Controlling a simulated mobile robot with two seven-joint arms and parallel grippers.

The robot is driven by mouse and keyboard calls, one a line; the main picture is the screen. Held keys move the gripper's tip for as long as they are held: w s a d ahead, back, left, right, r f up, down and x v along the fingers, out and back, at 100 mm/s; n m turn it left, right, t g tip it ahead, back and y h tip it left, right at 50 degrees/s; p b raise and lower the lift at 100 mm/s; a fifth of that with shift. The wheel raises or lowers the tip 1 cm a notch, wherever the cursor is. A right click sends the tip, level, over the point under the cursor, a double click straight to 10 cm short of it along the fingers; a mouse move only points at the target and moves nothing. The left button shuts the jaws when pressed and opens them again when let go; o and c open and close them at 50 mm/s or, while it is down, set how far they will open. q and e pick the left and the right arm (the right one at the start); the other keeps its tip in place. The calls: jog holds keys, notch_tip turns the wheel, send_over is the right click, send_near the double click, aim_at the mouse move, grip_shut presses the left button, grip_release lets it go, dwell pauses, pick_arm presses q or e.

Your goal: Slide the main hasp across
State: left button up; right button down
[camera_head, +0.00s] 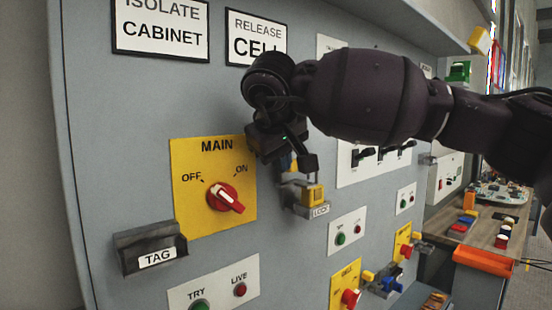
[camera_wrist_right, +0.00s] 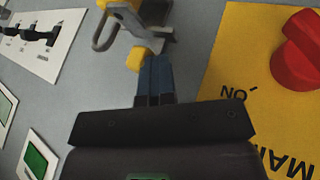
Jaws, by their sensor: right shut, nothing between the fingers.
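The main hasp shows as a small yellow knob (camera_wrist_right: 137,60) by a grey metal plate in the right wrist view. In the head view a bit of its yellow (camera_head: 293,163) shows beside the yellow MAIN panel (camera_head: 185,160), mostly hidden by my gripper. My right gripper (camera_head: 307,162) is shut and empty, with its fingertips (camera_wrist_right: 155,60) right beside the knob; I cannot tell whether they touch. The red main switch (camera_head: 225,198) sits on the MAIN panel, left of the gripper. My left gripper is not in view.
A yellow padlock (camera_head: 313,194) sits at the LOCK holder (camera_head: 320,210), just below the gripper. A grey TAG holder (camera_head: 150,245) juts out at lower left. A TRY/LIVE panel (camera_head: 215,284) is below. A workbench (camera_head: 478,232) stands at the right.

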jog(key=s+a+r, duration=0.4)
jog(key=s+r, duration=0.4)
jog(key=shift+a+b, duration=0.35)
dwell(0.4)
jog(key=shift+s, duration=0.1)
